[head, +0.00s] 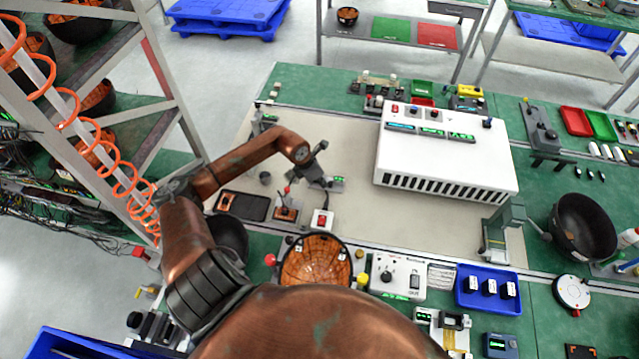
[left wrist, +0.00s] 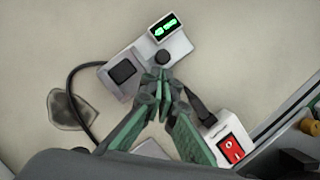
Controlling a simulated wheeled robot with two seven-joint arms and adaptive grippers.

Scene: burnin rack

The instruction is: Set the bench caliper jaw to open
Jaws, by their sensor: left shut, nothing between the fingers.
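The bench caliper is most likely the small grey device (left wrist: 183,45) with a lit green display, a round black knob and a block with a dark square pad. It lies on the light mat in the left wrist view. In the head view only its lit end (head: 338,183) shows beside my gripper; the rest is hidden. My left gripper (left wrist: 160,76) is shut and empty, its green fingertips close to the device, just below the black knob. I cannot tell whether they touch. The left gripper also shows in the head view (head: 318,176). I cannot read the jaw setting.
A white box with a red rocker switch (left wrist: 232,148) sits close to the fingers, also in the head view (head: 322,221). A small joystick unit (head: 286,210) stands left of it. A large white vented unit (head: 445,155) stands to the right.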

